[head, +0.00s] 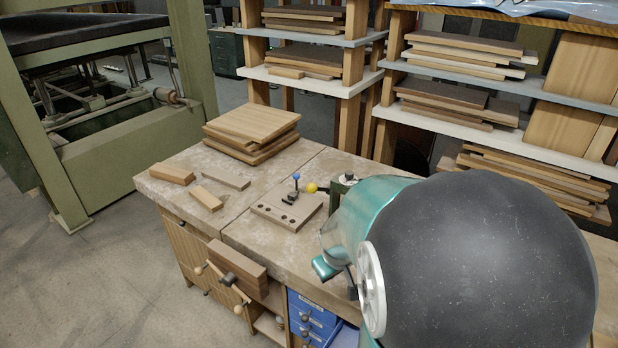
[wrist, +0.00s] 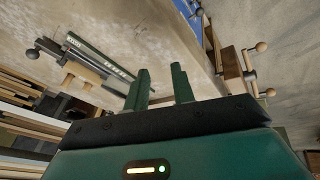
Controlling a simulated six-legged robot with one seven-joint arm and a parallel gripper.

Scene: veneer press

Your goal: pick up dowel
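I cannot make out a round dowel clearly in either view. On the workbench (head: 185,222), a flat wooden board (head: 270,212) has a row of dark round spots, perhaps holes, and a small clamp with a blue knob (head: 296,177). Loose wooden pieces lie to its left: a thick block (head: 172,174), a shorter block (head: 206,198) and a thin strip (head: 226,177). My gripper (wrist: 161,82) is open in the wrist view. Its two green fingers stand apart, with nothing visible between them. In the head view my arm hides the gripper and the bench's right part.
A square board stack (head: 252,130) stands at the bench's back. A green device (head: 342,190) with a yellow ball (head: 311,187) stands right of the holed board. Shelves of boards (head: 465,52) stand behind.

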